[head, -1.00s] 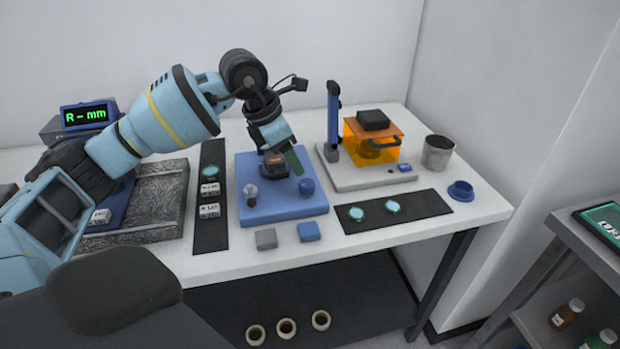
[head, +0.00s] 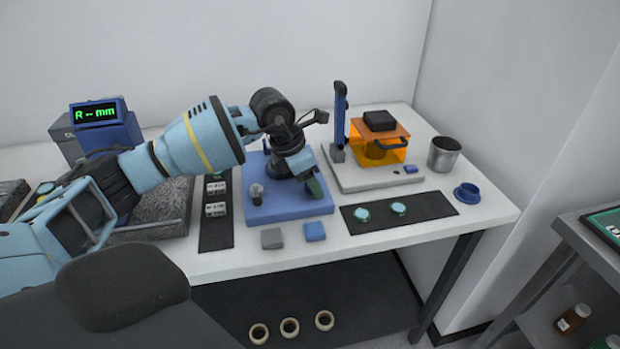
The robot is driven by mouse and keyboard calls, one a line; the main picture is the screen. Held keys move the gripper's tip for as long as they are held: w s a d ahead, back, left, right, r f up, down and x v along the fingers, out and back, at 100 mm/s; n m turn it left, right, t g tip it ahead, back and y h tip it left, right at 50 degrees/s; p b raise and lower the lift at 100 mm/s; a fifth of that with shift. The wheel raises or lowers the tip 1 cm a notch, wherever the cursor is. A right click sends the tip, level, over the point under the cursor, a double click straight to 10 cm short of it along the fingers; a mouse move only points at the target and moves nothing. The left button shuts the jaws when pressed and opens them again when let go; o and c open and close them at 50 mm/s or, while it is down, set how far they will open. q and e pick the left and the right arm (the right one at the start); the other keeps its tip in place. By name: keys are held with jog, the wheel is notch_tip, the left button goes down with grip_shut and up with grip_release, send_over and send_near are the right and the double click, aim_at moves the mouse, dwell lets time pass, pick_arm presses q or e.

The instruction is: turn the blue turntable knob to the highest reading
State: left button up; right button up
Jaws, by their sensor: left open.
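The blue turntable base (head: 262,208) stands on the white table in the middle of the head view. A grey ball-topped post (head: 256,191) stands at its front left. The blue knob at its front right is hidden behind my left gripper (head: 314,187). My left gripper is open and points down over the right part of the base. I cannot tell whether its fingers touch the knob. The blue display (head: 97,113) at the left shows "R-mm" in green. My right gripper is out of view.
A stand with an orange box (head: 392,152) is right of the base. A dark mat with green-topped discs (head: 425,206), a grey cup (head: 443,154) and a blue ring (head: 466,193) lie nearby. Grey (head: 271,239) and blue (head: 314,231) blocks sit in front of the base.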

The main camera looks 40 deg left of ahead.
pick_arm(q)
jog(key=c, duration=1)
jog(key=shift+o, duration=0.2)
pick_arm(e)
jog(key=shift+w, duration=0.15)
pick_arm(q)
jog(key=m+g+h, duration=0.1)
jog(key=m, duration=0.2)
jog(key=shift+w+m+b, duration=0.1)
jog(key=shift+m+b, duration=0.3)
jog(key=m, duration=0.2)
jog(key=m+g+b, duration=0.1)
jog(key=m, duration=0.1)
jog(key=shift+w+a+m+g+h, duration=0.1)
jog(key=shift+m+g+h, duration=0.2)
jog(key=shift+h, duration=0.1)
jog(key=shift+m+g+b, duration=0.4)
jog(key=shift+m, duration=0.6)
jog(key=shift+w+m, duration=0.1)
jog(key=shift+m, duration=0.5)
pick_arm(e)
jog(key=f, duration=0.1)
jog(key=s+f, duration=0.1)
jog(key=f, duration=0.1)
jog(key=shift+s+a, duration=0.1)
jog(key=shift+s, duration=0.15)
pick_arm(q)
jog(key=shift+g, duration=0.3)
